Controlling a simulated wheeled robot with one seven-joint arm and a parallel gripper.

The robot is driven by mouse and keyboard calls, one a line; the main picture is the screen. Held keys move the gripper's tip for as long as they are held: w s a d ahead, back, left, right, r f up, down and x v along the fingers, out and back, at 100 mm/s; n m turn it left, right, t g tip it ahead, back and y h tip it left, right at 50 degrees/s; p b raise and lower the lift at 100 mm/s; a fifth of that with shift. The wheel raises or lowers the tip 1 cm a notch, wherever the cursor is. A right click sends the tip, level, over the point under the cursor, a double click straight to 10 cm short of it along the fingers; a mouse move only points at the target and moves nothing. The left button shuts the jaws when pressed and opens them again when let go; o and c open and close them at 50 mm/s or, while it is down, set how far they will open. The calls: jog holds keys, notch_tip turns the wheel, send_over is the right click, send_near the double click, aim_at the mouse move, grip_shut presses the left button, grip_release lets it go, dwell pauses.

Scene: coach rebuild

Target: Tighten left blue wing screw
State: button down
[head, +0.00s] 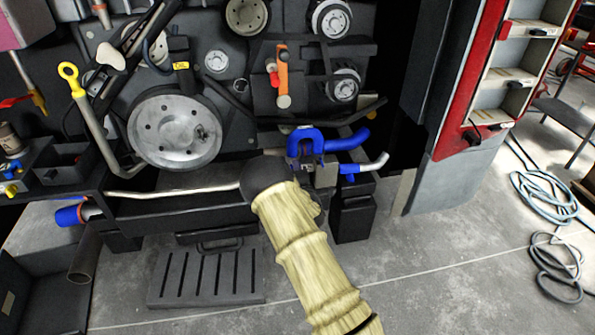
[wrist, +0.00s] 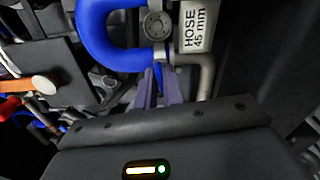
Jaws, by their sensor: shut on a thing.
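In the wrist view, my gripper (wrist: 160,84) has its two purple fingers closed on a small blue wing screw (wrist: 158,71). The screw sits just below a metal clamp (wrist: 155,25) on a bent blue hose (wrist: 94,28). The fingers cover most of the screw. In the head view, the blue hose (head: 306,135) shows beyond my yellow-sleeved arm. The gripper's fingertips and the screw cannot be made out clearly there.
A white label reading HOSE 45 mm (wrist: 193,27) and a grey metal pipe (wrist: 206,75) are close to the right of the fingers. An orange lever (wrist: 43,84) is at the left. A large pulley (head: 175,130) and a red-edged cabinet (head: 470,70) flank the work area.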

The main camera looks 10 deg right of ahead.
jog(key=m+b, duration=0.1)
jog(key=m, duration=0.4)
jog(key=m+b, duration=0.2)
jog(key=m, duration=0.4)
jog(key=m+b, duration=0.2)
jog(key=m, duration=0.4)
jog(key=shift+f, duration=0.3)
jog(key=c, duration=1.6)
grip_release()
jog(key=shift+a, duration=0.1)
jog(key=shift+o, duration=0.2)
jog(key=s, duration=1.7)
jog(key=shift+s+p, duration=0.25)
jog(key=shift+p, duration=0.15)
jog(key=shift+r, duration=0.1)
